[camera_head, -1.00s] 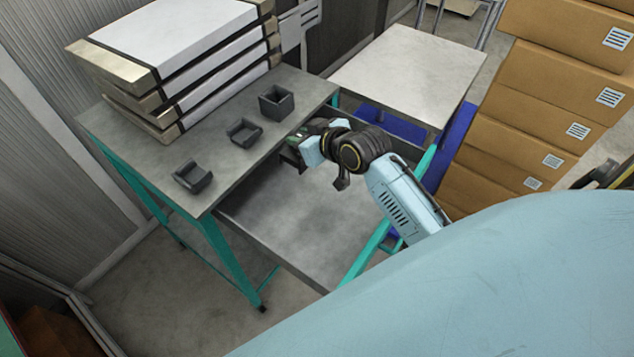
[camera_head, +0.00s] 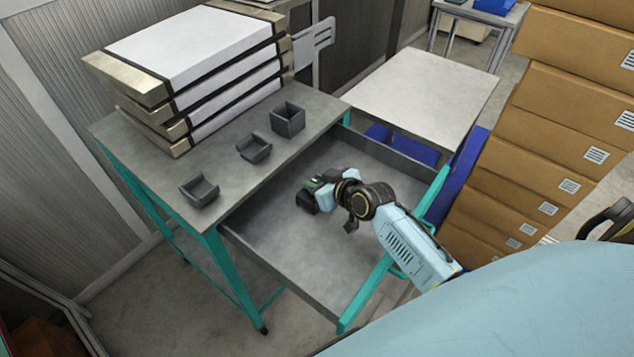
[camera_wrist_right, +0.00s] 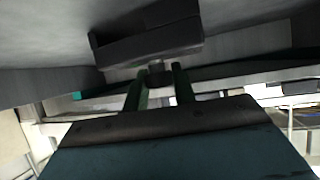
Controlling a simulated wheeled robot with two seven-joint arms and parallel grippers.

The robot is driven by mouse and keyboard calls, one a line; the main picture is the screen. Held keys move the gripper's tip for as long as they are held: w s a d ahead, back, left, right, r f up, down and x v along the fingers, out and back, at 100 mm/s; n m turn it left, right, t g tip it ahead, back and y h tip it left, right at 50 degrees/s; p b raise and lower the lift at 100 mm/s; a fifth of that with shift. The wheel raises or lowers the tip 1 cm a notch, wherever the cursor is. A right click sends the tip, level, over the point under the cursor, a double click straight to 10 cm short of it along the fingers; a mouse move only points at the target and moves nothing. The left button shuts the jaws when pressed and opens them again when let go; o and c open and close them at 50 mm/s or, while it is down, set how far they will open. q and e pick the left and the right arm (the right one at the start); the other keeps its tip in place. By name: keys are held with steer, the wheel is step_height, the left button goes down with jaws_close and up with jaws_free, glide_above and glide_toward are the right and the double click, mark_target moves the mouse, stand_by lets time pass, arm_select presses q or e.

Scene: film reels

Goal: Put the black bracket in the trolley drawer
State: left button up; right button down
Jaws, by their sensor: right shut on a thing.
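My right gripper (camera_head: 319,184) is shut on the black bracket (camera_head: 306,201), a small dark piece hanging at its tips. In the right wrist view the gripper's two green fingers (camera_wrist_right: 158,78) meet the bracket (camera_wrist_right: 150,42), which looks like a long dark body. The trolley drawer (camera_head: 285,245) is pulled open below the worktop, a wide grey tray with a bare floor. The gripper and bracket are over the drawer, inside its outline; how high above the floor I cannot tell exactly. My left gripper is not in view.
On the trolley top (camera_head: 232,195) stand a dark square box (camera_head: 288,120) and two dark open holders (camera_head: 254,148), (camera_head: 199,190). Flat white-and-black cases (camera_head: 190,70) are stacked behind. A pale table (camera_head: 425,95) and stacked cardboard boxes (camera_head: 545,120) are at the right.

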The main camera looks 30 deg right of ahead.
steer(key=c, duration=1.1)
jaws_free()
steer(key=shift+c, duration=0.2)
steer(key=shift+f, duration=0.1)
steer(key=shift+s+r, duration=0.2)
steer(key=shift+r, duration=0.05)
steer(key=p+v, duration=0.2)
steer(key=v, duration=0.9)
steer(key=shift+s, duration=0.25)
steer(key=shift+r, duration=0.15)
